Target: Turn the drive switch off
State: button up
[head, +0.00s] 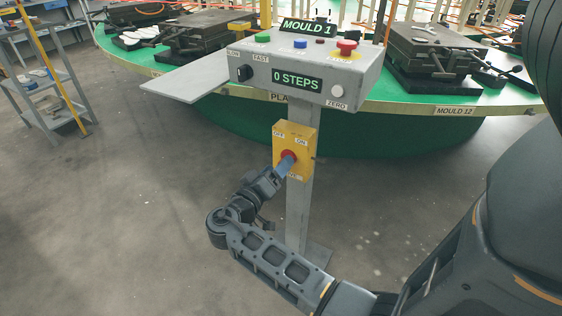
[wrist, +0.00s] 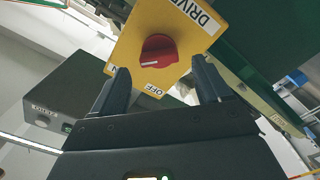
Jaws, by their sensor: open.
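The drive switch is a red rotary knob (wrist: 158,48) on a yellow box (wrist: 190,38) labelled DRIVE, ON and OFF. In the wrist view a white mark on the knob appears to lie towards the ON label, though it is small. In the head view the yellow box (head: 306,158) is fixed to a grey post and the knob (head: 288,155) is partly covered. My gripper (head: 284,166) is at the knob from the lower left. In the wrist view my gripper (wrist: 160,72) is open, its fingers either side of the knob; I cannot tell whether they touch it.
A grey control console (head: 352,78) tops the post, reading "MOULD 1" and "0 STEPS", with several buttons. Behind it is the green carousel table (head: 440,108) with moulds. A grey side shelf (head: 175,84) juts left. The floor (head: 130,220) on the left is clear.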

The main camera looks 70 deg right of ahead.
jog(key=x, duration=0.3)
jog(key=shift+d, duration=0.2)
jog(key=shift+s, duration=0.1)
jog(key=c, duration=1)
